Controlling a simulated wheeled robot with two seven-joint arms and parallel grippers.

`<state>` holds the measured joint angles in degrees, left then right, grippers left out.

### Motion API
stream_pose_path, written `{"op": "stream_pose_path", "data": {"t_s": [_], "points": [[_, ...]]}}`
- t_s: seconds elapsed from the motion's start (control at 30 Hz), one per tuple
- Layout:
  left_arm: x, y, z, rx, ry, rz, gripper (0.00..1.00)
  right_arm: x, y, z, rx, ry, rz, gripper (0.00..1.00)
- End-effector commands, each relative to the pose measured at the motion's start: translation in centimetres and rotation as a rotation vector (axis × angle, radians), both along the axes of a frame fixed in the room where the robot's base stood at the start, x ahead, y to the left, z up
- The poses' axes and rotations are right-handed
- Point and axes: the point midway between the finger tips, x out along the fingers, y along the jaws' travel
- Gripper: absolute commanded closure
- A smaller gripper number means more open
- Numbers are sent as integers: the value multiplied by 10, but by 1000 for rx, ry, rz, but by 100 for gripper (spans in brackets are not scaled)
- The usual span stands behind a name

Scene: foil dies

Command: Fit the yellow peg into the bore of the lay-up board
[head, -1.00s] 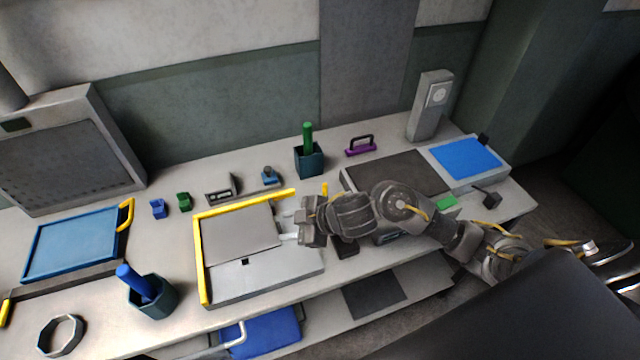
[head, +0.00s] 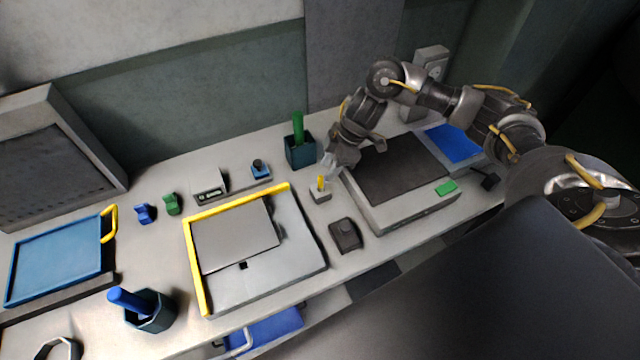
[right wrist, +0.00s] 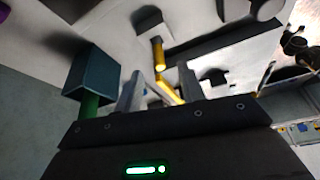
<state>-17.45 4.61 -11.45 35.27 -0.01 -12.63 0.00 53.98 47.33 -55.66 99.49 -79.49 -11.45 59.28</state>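The yellow peg (head: 321,183) stands upright in a small pale block (head: 320,196) right of the lay-up board. The lay-up board (head: 300,255) is a pale slab with yellow edging at its left and back, and a grey sheet (head: 235,235) on it. A small dark square opening (head: 243,265) shows at the sheet's front edge; I cannot tell if it is the bore. My right gripper (head: 328,168) is just behind and above the peg. In the right wrist view its fingers (right wrist: 160,85) are apart, with the peg (right wrist: 158,52) beyond their tips. My left gripper is not in view.
A grey case (head: 400,170) and a black block (head: 345,235) lie to the right and front. A dark cup (head: 150,308) with a blue rod stands front left.

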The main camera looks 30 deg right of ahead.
Motion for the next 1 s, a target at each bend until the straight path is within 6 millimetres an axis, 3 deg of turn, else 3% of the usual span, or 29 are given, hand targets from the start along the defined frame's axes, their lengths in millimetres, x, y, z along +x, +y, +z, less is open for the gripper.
{"op": "stream_pose_path", "data": {"t_s": [0.37, 0.53, 0.7, 1.0], "points": [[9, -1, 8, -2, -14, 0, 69, 3, 9, -19, 0, 0, 2, 61], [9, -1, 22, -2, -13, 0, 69, 5, 16, -41, -1, 3, 1, 61], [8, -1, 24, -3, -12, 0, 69, 8, 23, -60, 0, 0, 3, 61], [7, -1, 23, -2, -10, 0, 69, 9, 24, -64, -1, -2, 2, 63]]}}
